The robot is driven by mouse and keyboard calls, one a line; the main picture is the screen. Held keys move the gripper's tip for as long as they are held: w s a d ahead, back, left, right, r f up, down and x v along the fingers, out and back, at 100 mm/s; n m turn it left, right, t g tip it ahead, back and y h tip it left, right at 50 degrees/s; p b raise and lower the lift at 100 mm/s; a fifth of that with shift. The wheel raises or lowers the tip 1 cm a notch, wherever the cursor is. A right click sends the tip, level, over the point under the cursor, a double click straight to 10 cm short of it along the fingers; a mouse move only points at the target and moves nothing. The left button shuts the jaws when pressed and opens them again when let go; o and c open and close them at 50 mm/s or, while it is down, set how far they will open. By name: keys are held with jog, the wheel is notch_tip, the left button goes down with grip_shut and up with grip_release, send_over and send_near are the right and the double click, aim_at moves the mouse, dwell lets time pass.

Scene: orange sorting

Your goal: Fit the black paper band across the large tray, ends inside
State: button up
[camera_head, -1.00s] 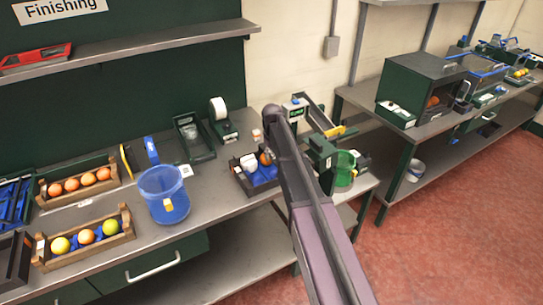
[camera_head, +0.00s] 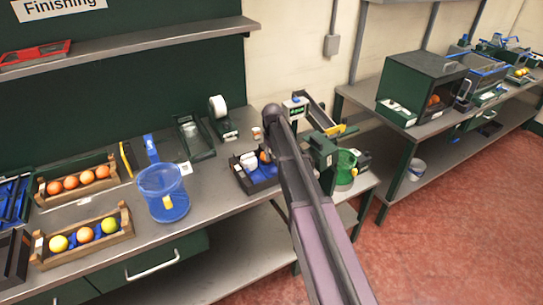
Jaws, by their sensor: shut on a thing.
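My arm (camera_head: 312,205) reaches up from the bottom right, and its far end is over the bench beside a small dark tray. My gripper is hidden behind the arm, so its jaws and anything in them do not show. The dark tray (camera_head: 266,185) has a blue lining and holds white items (camera_head: 249,161) and a partly covered orange item (camera_head: 263,156). I cannot tell if it is the large tray. Two wooden trays, a rear one (camera_head: 45,192) and a front one (camera_head: 40,253), hold round fruit at the left. I cannot make out the black paper band.
A blue bucket (camera_head: 163,190) stands between the wooden trays and the dark tray. A tape roll (camera_head: 218,106) and a dark holder (camera_head: 196,138) stand behind. A green device (camera_head: 322,150) and a green cup (camera_head: 345,166) are close right of my arm.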

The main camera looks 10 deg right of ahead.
jog(key=o, duration=0.9)
jog(key=shift+c, duration=0.2)
jog(key=shift+o, duration=0.8)
jog(key=shift+r, duration=0.1)
jog(key=shift+r+p, duration=3.9)
jog(key=shift+p, duration=0.1)
jog(key=s+f+m+b, duration=0.2)
jog(key=s+m, duration=0.1)
jog(key=s, duration=2.5)
jog(key=shift+s+a+f+m+b, duration=0.2)
jog(key=shift+a+f+m+b, duration=0.1)
jog(key=shift+f+b, duration=0.05)
